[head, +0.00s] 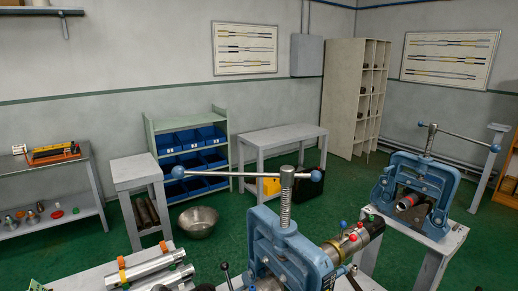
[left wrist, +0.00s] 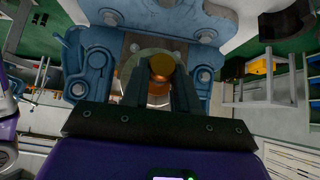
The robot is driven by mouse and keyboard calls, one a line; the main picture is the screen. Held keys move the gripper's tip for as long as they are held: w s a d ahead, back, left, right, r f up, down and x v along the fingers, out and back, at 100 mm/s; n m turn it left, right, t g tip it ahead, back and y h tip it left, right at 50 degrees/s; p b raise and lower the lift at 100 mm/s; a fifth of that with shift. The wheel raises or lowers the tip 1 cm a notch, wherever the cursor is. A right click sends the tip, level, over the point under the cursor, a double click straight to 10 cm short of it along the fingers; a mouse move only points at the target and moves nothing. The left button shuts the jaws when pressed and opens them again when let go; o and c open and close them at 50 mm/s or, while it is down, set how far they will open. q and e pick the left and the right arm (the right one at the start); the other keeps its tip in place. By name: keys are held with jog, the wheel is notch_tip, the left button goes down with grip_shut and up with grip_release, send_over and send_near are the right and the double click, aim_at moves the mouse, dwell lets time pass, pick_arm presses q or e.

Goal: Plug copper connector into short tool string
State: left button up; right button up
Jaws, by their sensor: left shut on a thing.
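My left gripper (left wrist: 160,78) is shut on the copper connector (left wrist: 161,66) in the left wrist view, with one dark finger on each side. The connector faces a round opening in a blue vise (left wrist: 100,45); I cannot tell whether it touches anything there. In the head view a blue pipe vise (head: 262,232) stands at the bottom middle. A brass-coloured tool string (head: 348,243) with a black end (head: 372,227) and red and blue knobs sticks out of its right side. I cannot tell whether this is the short one. Neither gripper shows in the head view.
A second blue vise (head: 418,178) at the right holds a dark pipe with a red band (head: 408,202). Long vise handles (head: 240,173) stick out sideways. Silver pipes (head: 150,268) lie on the bench at the lower left.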

pick_arm(q)
grip_shut()
jog(key=shift+s+a+b, duration=0.25)
jog(key=shift+a+b, duration=0.05)
jog(key=shift+b, duration=0.15)
dwell(0.8)
